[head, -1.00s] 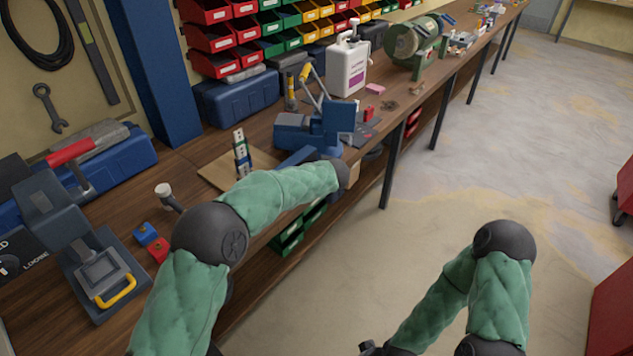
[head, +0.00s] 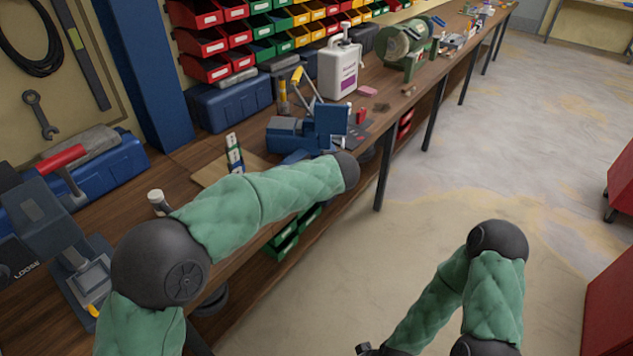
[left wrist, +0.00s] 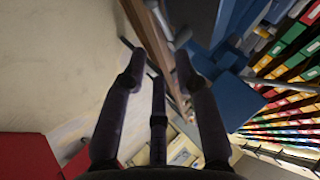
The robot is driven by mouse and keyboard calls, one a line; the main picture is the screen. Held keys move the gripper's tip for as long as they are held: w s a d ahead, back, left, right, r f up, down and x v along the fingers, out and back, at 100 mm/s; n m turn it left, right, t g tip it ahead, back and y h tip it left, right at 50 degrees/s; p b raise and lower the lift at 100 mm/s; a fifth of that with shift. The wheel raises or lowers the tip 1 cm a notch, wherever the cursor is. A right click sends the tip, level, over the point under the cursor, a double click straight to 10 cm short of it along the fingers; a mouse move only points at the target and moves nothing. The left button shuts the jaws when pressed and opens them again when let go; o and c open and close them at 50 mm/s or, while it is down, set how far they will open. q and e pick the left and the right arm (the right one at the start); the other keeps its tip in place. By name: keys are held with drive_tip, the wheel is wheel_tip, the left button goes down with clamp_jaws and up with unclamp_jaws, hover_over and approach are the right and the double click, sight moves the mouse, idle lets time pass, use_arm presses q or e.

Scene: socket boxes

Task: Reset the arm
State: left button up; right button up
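My left arm (head: 260,195) reaches over the bench's front edge, its dark wrist end (head: 346,170) in front of the blue vise (head: 297,130). Its gripper is hidden in the head view. In the left wrist view my left gripper (left wrist: 160,62) has its dark fingers spread, with nothing between them, beside the bench edge (left wrist: 150,35). My right arm (head: 435,300) is bent over the floor, clear of the bench. Only a small dark part of my right gripper (head: 370,349) shows at the bottom edge, too little to tell its state.
The wooden bench (head: 125,205) holds a blue-white upright piece (head: 235,155) on a board, a white jug (head: 338,70), a grinder (head: 408,45) and a dark press-like device (head: 45,215). Red cabinets (head: 612,310) stand at right. The floor (head: 480,160) between is open.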

use_arm(q)
drive_tip(key=s+a+f+g+h+p, duration=0.15)
drive_tip(key=s+f, duration=0.25)
drive_tip(key=f, duration=0.4)
drive_tip(key=s+f+g+h+p, duration=0.1)
drive_tip(key=s+f+g, duration=0.25)
drive_tip(key=f, duration=0.45)
drive_tip(key=s+a+f+g+h+p, duration=0.1)
drive_tip(key=s+f, duration=0.3)
drive_tip(key=f, duration=0.3)
drive_tip(key=s+a+f+n+h+p, duration=0.1)
drive_tip(key=s+a+f+n, duration=0.1)
drive_tip(key=s, duration=0.6)
drive_tip(key=s+a+f+n+g+h+p, duration=0.1)
drive_tip(key=s+a+f+n, duration=0.1)
drive_tip(key=s+f, duration=0.3)
drive_tip(key=s+a+f+n+g+h+p, duration=0.1)
drive_tip(key=s+f+n, duration=0.3)
drive_tip(key=s, duration=0.7)
drive_tip(key=shift+a+f+p, duration=0.25)
drive_tip(key=shift+a+p, duration=0.2)
drive_tip(key=shift+a, duration=0.25)
drive_tip(key=shift+w, duration=0.1)
